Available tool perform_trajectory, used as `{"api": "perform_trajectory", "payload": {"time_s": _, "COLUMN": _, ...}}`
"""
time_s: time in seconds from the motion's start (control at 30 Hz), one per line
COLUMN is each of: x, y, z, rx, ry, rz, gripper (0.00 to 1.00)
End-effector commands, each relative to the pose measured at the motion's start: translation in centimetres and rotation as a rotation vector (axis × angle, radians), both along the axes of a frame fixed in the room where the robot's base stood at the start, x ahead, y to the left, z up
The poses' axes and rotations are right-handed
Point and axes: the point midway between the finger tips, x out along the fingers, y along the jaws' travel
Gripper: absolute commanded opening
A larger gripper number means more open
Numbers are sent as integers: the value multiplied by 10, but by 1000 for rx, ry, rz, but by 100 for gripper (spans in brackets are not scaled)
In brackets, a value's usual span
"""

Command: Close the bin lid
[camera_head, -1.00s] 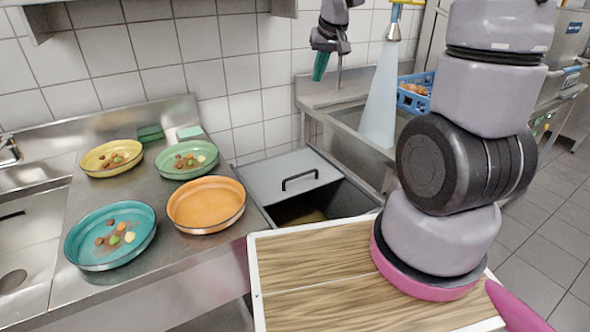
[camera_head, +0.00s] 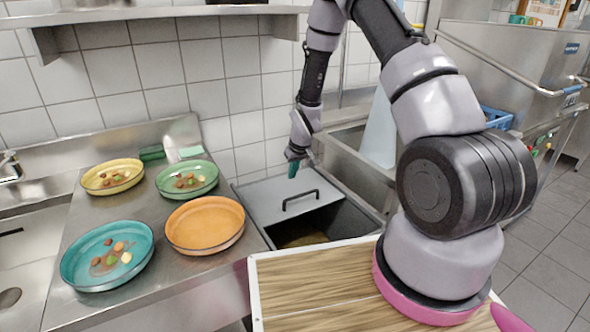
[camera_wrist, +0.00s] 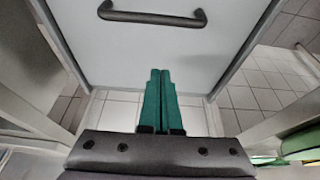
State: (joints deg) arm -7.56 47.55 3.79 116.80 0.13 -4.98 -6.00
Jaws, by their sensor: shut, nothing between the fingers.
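The bin has a flat grey lid (camera_head: 262,193) with a black bar handle (camera_head: 300,200). The lid covers the back part of the opening, and the front of the bin (camera_head: 340,222) is open, showing a dark inside with something brownish at the bottom. My gripper (camera_head: 293,170) points down above the back part of the lid, behind the handle. In the wrist view its green fingers (camera_wrist: 159,73) are together and empty, over the lid (camera_wrist: 165,55), with the handle (camera_wrist: 152,17) ahead of the tips. I cannot tell whether the fingertips touch the lid.
Left of the bin, a steel counter holds a yellow plate (camera_head: 112,178), a green plate (camera_head: 187,181), an orange plate (camera_head: 204,226) and a teal plate (camera_head: 107,254) with food scraps. A steel sink (camera_head: 355,160) stands at the right. A tiled wall (camera_head: 230,95) is behind.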

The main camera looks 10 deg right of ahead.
Motion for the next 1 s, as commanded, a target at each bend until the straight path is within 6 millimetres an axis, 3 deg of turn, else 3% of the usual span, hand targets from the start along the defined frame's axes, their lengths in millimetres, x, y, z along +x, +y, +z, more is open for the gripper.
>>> {"api": "perform_trajectory", "payload": {"time_s": 0.23, "x": 17, "y": 6, "z": -52, "rx": 0, "ry": 2, "rz": -1, "gripper": 0}}
{"api": "perform_trajectory", "payload": {"time_s": 0.5, "x": -16, "y": -6, "z": -55, "rx": 0, "ry": 1, "rz": -2, "gripper": 0}}
{"api": "perform_trajectory", "payload": {"time_s": 1.0, "x": -21, "y": -7, "z": -56, "rx": 0, "ry": 0, "rz": -2, "gripper": 0}}
